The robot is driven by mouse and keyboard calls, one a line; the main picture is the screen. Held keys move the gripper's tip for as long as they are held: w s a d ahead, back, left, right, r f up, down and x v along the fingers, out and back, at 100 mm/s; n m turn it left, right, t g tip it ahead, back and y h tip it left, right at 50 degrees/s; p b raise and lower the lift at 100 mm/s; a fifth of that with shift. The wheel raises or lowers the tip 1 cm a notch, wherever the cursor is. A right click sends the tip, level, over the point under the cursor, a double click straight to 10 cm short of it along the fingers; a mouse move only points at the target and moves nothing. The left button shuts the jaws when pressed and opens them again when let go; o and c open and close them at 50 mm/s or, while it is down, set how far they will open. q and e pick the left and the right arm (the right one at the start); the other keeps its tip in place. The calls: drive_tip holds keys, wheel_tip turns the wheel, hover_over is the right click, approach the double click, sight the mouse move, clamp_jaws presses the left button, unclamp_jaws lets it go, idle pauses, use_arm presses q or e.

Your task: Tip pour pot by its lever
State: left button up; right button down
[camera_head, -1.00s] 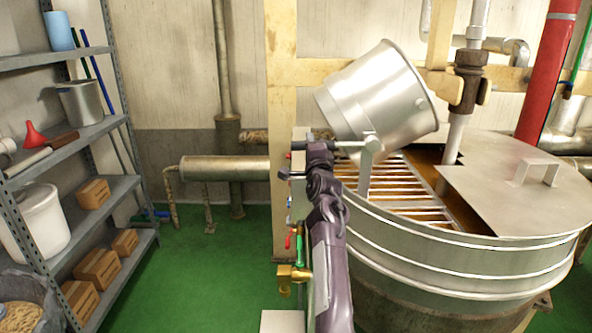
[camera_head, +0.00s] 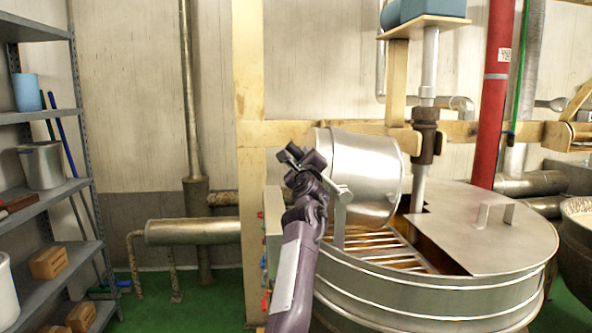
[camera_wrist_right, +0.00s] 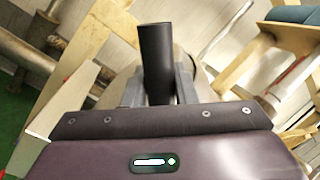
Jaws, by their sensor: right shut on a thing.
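The metal pour pot (camera_head: 365,175) hangs tipped on its side above the slatted grate of the round kettle (camera_head: 430,295). Its axis is nearly level, and I cannot see into its mouth. A pivot bracket (camera_head: 341,215) stands at its near side. My right gripper (camera_head: 303,157) is at the pot's left side, in front of it. In the right wrist view, the dark round lever grip (camera_wrist_right: 155,60) stands between the grey fingers, which are shut on it. The rest of the lever is mostly hidden by my gripper. My left gripper is out of view.
A flat metal lid with a handle (camera_head: 495,211) covers the kettle's right part. A wooden post (camera_head: 250,80) and pipe (camera_head: 195,232) stand behind and left. Shelves (camera_head: 45,195) line the left side. Green floor (camera_head: 150,310) between is clear.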

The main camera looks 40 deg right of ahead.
drive_tip(key=shift+s+d+r+m, duration=0.15)
drive_tip(key=shift+r+m, duration=0.15)
drive_tip(key=shift+r, duration=0.05)
drive_tip(key=c, duration=1.2)
unclamp_jaws()
drive_tip(key=shift+d, duration=0.1)
drive_tip(key=shift+o, duration=0.2)
drive_tip(key=shift+f, duration=0.1)
drive_tip(key=shift+s+f, duration=0.1)
drive_tip(key=shift+s, duration=0.05)
drive_tip(key=b+v, duration=0.3)
drive_tip(key=v, duration=0.4)
drive_tip(key=shift+s+a, duration=0.25)
drive_tip(key=shift+a, duration=0.05)
